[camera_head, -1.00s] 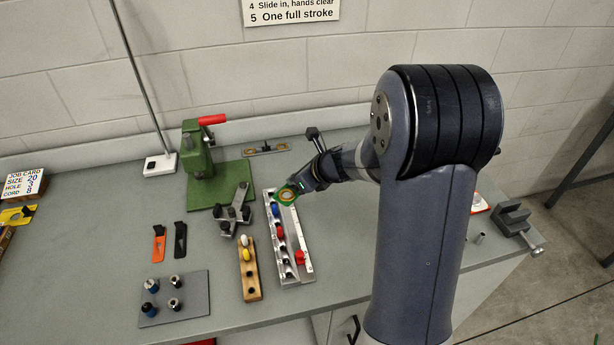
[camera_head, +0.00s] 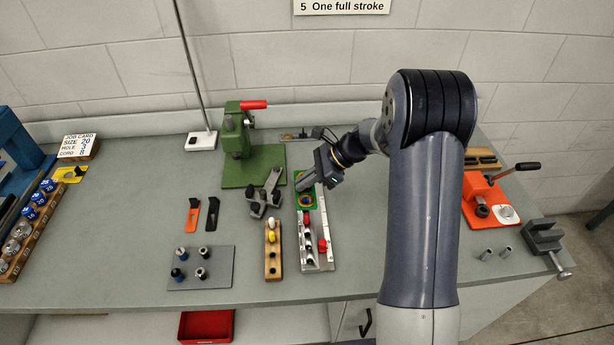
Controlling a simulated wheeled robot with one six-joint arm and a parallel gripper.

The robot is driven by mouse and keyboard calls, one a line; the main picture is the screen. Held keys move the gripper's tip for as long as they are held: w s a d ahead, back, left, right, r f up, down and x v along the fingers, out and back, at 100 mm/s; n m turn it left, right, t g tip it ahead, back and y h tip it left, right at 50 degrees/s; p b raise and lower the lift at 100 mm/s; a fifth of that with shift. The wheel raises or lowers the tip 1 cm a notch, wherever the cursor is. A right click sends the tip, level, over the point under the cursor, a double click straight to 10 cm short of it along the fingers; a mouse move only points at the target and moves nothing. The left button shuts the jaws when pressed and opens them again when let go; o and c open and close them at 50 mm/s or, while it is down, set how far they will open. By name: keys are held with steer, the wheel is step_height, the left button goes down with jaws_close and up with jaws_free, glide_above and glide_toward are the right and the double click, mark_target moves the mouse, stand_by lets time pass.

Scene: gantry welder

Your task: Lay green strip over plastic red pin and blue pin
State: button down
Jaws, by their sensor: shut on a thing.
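My gripper (camera_head: 307,183) is shut on a green strip (camera_head: 306,203) with an orange-ringed round opening. The strip lies at or just above the far end of the narrow metal fixture (camera_head: 327,222); I cannot tell whether it touches. A red pin (camera_head: 307,218) stands in the fixture just in front of the strip's near edge, apart from it in the picture. A dark pin, perhaps blue, is small and unclear nearer the front.
A red knob (camera_head: 322,245) sits on the fixture's right side. A wooden block (camera_head: 273,262) with yellow and white pegs stands to its left. A dark grey jig (camera_head: 264,198) and green press (camera_head: 240,160) are close by at left.

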mark_target(305, 194)
steer(key=shift+f+b, duration=1.95)
steer(key=shift+f, duration=0.7)
steer(key=shift+f+b, duration=1.35)
steer(key=shift+f, duration=0.8)
steer(key=c, duration=1.5)
jaws_free()
steer(key=shift+r, duration=0.1)
steer(key=b+v, duration=0.1)
steer(key=v, duration=0.9)
steer(key=shift+d+r, duration=0.25)
steer(key=shift+d, duration=0.1)
steer(key=shift+a+f, duration=0.1)
steer(key=shift+a, duration=0.05)
